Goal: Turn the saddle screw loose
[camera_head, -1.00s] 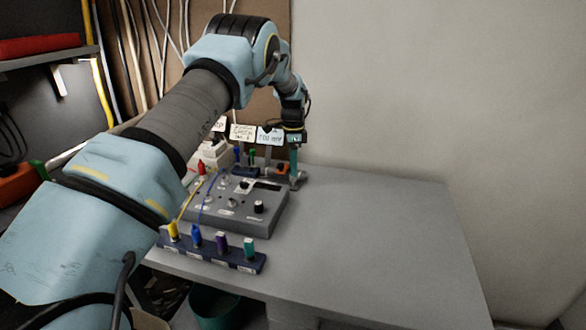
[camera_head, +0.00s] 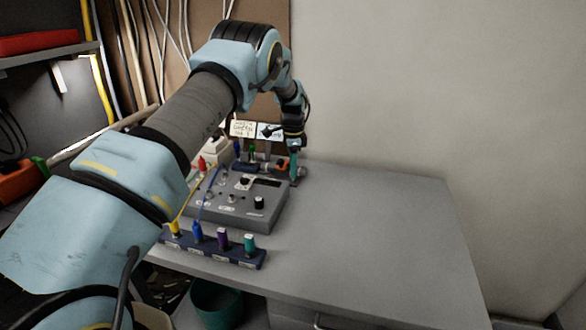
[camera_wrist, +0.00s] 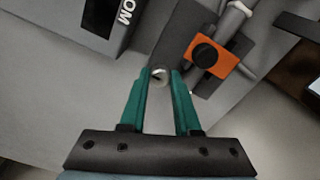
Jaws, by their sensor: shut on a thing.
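In the wrist view, a small round silver screw (camera_wrist: 159,76) with a dark line across its head sits between the tips of my gripper (camera_wrist: 161,75). The two green fingers close on it from both sides. It is at the end of a dark grey block, beside an orange saddle (camera_wrist: 205,56) with a black round knob on top. In the head view my gripper (camera_head: 294,172) points down at the far right of the grey instrument, next to the orange saddle (camera_head: 282,165). The screw cannot be made out there.
A grey instrument box (camera_head: 235,205) with knobs and a dark display stands on the grey table (camera_head: 370,230). A rack (camera_head: 213,250) with yellow, blue, purple and teal plugs lies in front. Wires and label cards are near my arm. The table's right side is clear.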

